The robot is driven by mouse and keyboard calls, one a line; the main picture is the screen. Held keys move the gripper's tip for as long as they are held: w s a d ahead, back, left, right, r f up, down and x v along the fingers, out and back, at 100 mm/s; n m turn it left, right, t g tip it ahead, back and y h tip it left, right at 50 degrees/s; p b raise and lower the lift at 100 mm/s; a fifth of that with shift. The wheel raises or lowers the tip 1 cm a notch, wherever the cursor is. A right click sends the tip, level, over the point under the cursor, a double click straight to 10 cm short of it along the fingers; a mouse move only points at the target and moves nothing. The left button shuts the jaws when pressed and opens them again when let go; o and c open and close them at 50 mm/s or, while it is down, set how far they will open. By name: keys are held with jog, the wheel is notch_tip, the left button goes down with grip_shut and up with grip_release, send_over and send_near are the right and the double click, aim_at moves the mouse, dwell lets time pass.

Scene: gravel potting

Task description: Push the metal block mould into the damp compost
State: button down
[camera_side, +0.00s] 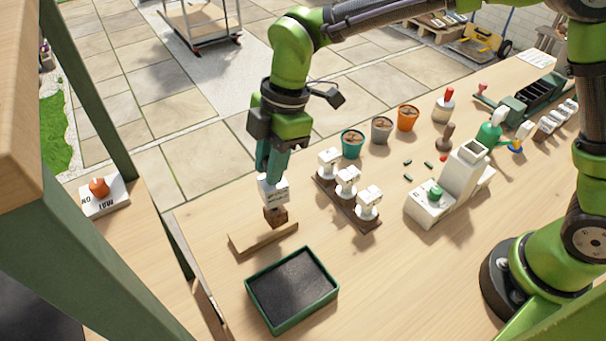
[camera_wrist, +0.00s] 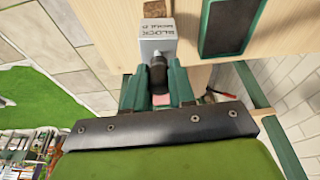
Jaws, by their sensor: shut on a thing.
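My gripper (camera_side: 271,168) is shut on the upper part of the metal block mould (camera_side: 273,190), a pale box held roughly upright. In the wrist view the mould (camera_wrist: 156,40) shows its "BLOCK MOULD" lettering, with its dark handle between my gripper's fingers (camera_wrist: 157,82). A brown, compost-like block (camera_side: 275,215) shows just under the mould, over a wooden board (camera_side: 250,240); I cannot tell whether it touches the board. The dark damp compost (camera_side: 291,284) lies in a green-rimmed tray (camera_side: 309,316), in front and to the right of the mould. The tray also shows in the wrist view (camera_wrist: 246,38).
Three white-topped pieces stand on a dark rack (camera_side: 352,212) right of my gripper. Behind are teal, grey and orange pots (camera_side: 406,118). A pale machine with a green knob (camera_side: 446,190) stands further right. A switch box (camera_side: 101,193) sits on the left bench.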

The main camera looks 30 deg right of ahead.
jog(key=shift+s+a+f, duration=0.85)
jog(key=shift+s+f, duration=0.05)
jog(key=shift+s, duration=1.35)
jog(key=shift+s+a+f, duration=0.8)
jog(key=shift+s+f, duration=0.1)
jog(key=shift+s, duration=1.35)
jog(key=shift+s+a+f, duration=0.85)
jog(key=shift+s+f, duration=0.05)
jog(key=shift+s, duration=1.35)
jog(key=shift+f, duration=0.5)
notch_tip(320, 180, up, 6)
jog(key=shift+w, duration=0.1)
